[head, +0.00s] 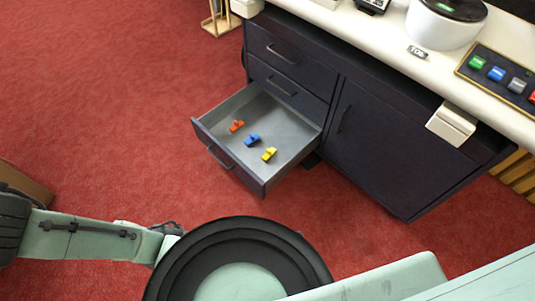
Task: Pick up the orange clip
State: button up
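An orange clip (236,126) lies in the open bottom drawer (222,132) of the dark cabinet, near the drawer's left side. A blue clip (252,140) and a yellow clip (269,154) lie in the same drawer to its right, in a slanting row. The clips lie apart from one another on the grey drawer floor. My gripper is not in the head view; only parts of my own body show along the bottom.
The cabinet (375,150) has two closed upper drawers and a closed door. Above it, a white worktop (370,40) holds a round white device (445,22) and a panel (495,76) with coloured buttons. Open red carpet (110,110) lies left of the drawer.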

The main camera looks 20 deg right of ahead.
aim_at(236, 125)
jog(key=z, duration=1.4)
jog(key=u, duration=1.25)
jog(key=i+j+z, duration=0.45)
jog(key=j, duration=0.2)
jog(key=i+j+z, duration=0.25)
jog(key=j, duration=0.15)
jog(key=i, duration=0.35)
